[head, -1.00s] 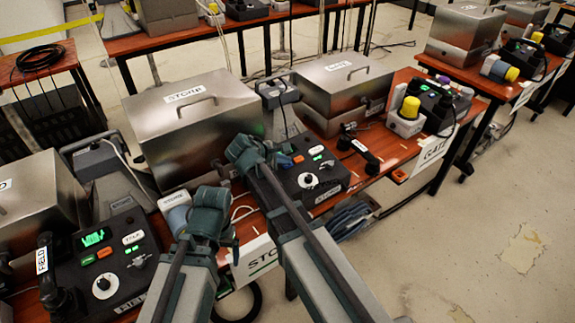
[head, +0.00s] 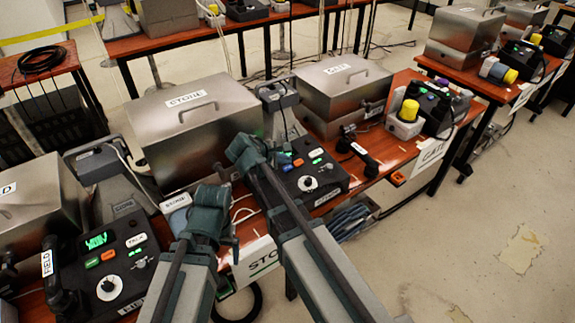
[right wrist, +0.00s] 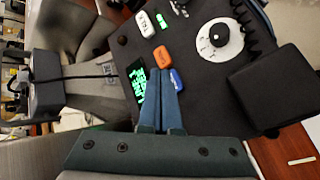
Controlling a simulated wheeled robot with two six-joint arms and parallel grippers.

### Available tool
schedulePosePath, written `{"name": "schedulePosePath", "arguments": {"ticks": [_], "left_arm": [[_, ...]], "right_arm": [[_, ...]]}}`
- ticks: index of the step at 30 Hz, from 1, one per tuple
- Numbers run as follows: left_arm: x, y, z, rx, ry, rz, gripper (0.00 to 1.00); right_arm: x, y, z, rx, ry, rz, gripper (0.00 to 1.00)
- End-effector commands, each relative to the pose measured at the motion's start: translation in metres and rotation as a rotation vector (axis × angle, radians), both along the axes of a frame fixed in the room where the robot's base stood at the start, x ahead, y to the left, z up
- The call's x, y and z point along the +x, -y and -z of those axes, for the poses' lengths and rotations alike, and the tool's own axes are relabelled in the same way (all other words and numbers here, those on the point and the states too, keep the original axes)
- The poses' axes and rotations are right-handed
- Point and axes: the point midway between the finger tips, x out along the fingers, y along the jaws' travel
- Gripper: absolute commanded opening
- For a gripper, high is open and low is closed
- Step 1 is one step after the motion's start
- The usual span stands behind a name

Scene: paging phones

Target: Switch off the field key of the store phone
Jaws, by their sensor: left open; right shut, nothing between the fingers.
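The store phone (head: 325,187) is a black console with a white dial, coloured keys and a STORE label, in the middle of the head view. In the right wrist view, its blue key (right wrist: 176,79), orange key (right wrist: 161,56), white key (right wrist: 145,24) and green-lit display (right wrist: 138,88) show. The key labels are too small to read. My right gripper (head: 240,150) is shut and empty, its fingertips (right wrist: 167,72) beside the blue key and below the orange one; I cannot tell whether they touch. My left gripper (head: 222,190) is open and empty, left of the phone.
A steel STORE box (head: 190,130) stands behind the grippers. Another phone (head: 105,265) with a FIELD handset is at the left. A steel GATE box (head: 345,85), a handset (head: 358,155) and the yellow-topped unit (head: 406,120) stand to the right. The floor at right is clear.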

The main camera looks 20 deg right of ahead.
Motion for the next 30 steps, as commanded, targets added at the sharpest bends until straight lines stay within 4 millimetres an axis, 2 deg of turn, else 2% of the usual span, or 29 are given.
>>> {"name": "schedulePosePath", "arguments": {"ticks": [1,13,30], "left_arm": [[0.000,0.000,-0.010,0.000,0.000,0.000,0.90],[0.000,0.000,-0.047,0.000,0.000,0.000,0.90],[0.000,0.000,-0.049,0.000,0.000,-0.001,0.90]], "right_arm": [[-0.001,0.000,-0.010,0.000,0.000,0.000,0.00],[-0.007,0.003,-0.047,0.000,0.000,0.000,0.00],[-0.011,0.001,-0.048,0.011,0.001,0.007,0.00]]}}
